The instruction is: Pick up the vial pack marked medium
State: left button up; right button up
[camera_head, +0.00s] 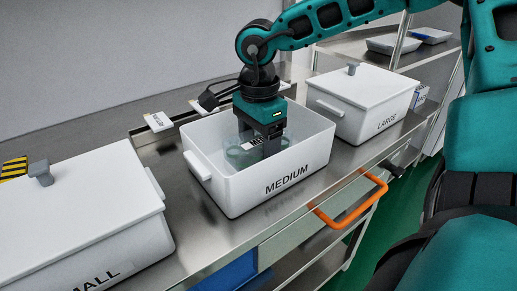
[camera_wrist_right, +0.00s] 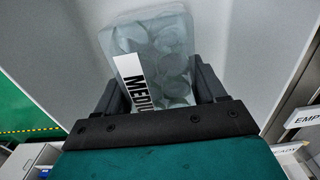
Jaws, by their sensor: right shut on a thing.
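The vial pack (camera_wrist_right: 170,65) is a clear pack of several round vials with a white label reading "MEDIU", partly hidden by the gripper. It also shows in the head view (camera_head: 238,155), inside the open white box marked MEDIUM (camera_head: 300,188). My right gripper (camera_head: 270,145) reaches down into this box from above. In the right wrist view its two dark fingers (camera_wrist_right: 168,92) are on either side of the pack and are shut on it. I cannot tell whether the pack touches the box floor. My left gripper is not in view.
A lidded white box marked LARGE (camera_head: 375,97) stands to the right, and another lidded box ending in "MALL" (camera_head: 85,220) stands at the left. Small label signs (camera_head: 158,121) stand behind the medium box. An orange handle (camera_head: 350,205) sticks out at the counter's front.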

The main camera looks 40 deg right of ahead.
jog(key=c, duration=0.5)
